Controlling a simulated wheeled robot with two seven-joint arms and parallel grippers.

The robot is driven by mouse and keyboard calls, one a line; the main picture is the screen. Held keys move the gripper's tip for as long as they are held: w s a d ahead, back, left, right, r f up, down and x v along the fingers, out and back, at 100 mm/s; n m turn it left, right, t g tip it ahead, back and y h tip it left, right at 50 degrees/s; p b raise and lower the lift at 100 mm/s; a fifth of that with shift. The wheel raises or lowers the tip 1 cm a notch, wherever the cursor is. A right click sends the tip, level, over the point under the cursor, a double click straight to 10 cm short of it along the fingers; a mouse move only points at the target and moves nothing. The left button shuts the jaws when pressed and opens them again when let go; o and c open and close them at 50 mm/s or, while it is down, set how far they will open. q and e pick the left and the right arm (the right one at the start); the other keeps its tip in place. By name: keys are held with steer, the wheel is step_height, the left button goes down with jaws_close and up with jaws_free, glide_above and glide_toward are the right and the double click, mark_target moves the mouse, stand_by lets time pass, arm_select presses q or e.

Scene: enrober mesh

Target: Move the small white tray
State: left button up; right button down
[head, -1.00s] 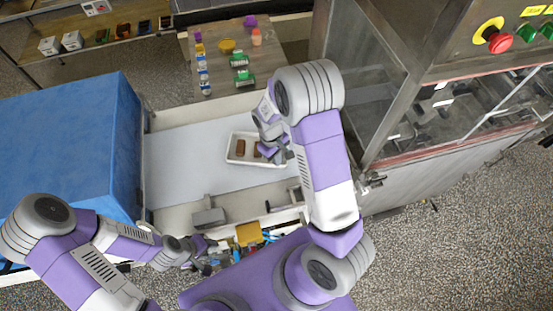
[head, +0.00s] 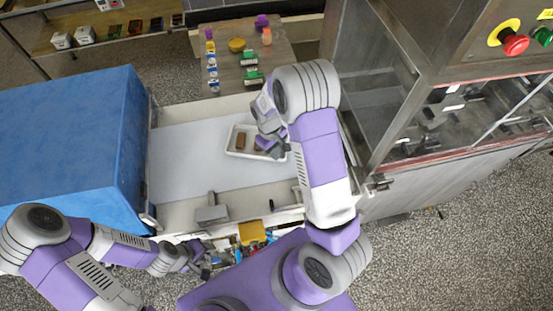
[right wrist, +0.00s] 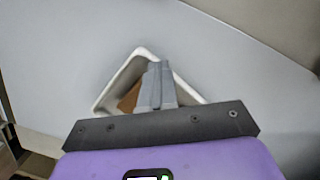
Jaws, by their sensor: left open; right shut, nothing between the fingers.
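The small white tray (head: 233,153) lies on the pale grey belt surface (head: 185,165) in the head view, with brown pieces (head: 240,141) in it. My right gripper (head: 272,152) is over the tray's right part and hides some of it. In the right wrist view the shut fingers (right wrist: 158,68) overlap the tray (right wrist: 113,84), and one brown piece (right wrist: 130,97) shows beside them. Nothing is between the fingers; I cannot tell whether they touch the tray. My left gripper (head: 206,268) is open and empty, low at the front, away from the tray.
A large blue box (head: 70,135) stands left of the belt. A steel machine with a clear panel (head: 375,85) and a red button (head: 515,44) stands on the right. A table (head: 275,75) with small coloured items is behind. A grey block (head: 211,214) sits at the front edge.

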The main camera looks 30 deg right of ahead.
steer(key=shift+f, duration=0.3)
steer(key=shift+w+r+p, duration=0.15)
steer(key=shift+r+p, duration=0.25)
steer(key=shift+r, duration=0.1)
steer(key=shift+w+r, duration=0.2)
steer(key=shift+f, duration=0.1)
steer(key=shift+w+a, duration=0.1)
steer(key=shift+w, duration=0.15)
steer(key=b, duration=0.2)
glide_above(252, 139)
steer(key=shift+s, duration=0.1)
